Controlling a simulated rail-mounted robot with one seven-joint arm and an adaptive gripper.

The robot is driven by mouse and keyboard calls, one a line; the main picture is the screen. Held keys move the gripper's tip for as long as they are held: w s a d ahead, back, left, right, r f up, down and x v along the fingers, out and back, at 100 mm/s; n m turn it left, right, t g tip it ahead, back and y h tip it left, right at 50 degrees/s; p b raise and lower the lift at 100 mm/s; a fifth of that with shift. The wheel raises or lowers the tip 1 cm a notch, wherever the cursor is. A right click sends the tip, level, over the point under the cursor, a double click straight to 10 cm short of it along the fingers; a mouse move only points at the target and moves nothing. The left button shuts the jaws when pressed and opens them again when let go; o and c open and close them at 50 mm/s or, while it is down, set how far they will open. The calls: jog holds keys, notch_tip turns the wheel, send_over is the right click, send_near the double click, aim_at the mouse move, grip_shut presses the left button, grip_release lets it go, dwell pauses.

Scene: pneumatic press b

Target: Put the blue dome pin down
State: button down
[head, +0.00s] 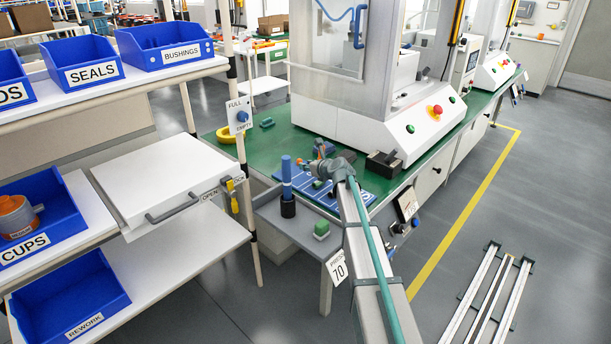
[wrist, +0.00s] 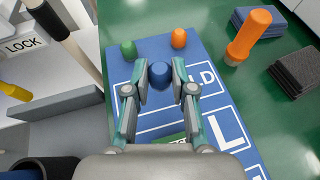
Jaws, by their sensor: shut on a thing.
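The blue dome pin (wrist: 161,72) sits between the fingertips of my gripper (wrist: 160,80), which is shut on it in the wrist view. Its rounded top shows; its lower end is hidden, so I cannot tell whether it touches the surface. Below it is a blue board (wrist: 205,105) with white outlines and letters. A green pin (wrist: 129,48) and an orange pin (wrist: 179,38) stand at the board's far end. In the head view my gripper (head: 318,168) is over the blue board (head: 372,183), and the dome pin cannot be made out.
In the head view a blue cylinder (head: 287,178) stands in a black holder (head: 288,207) to the left. The press (head: 370,110) rises behind.

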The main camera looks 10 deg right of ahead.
aim_at(305, 179)
jog(key=shift+w+a+f, duration=0.15)
jog(key=shift+w+f, duration=0.1)
jog(key=shift+f, duration=0.1)
jog(key=shift+w+a+f, duration=0.1)
jog(key=shift+f, duration=0.8)
jog(key=shift+w+a+f, duration=0.1)
jog(key=shift+f, duration=0.8)
jog(key=shift+f, duration=0.1)
jog(key=c, duration=1)
grip_release()
jog(key=v, duration=1.2)
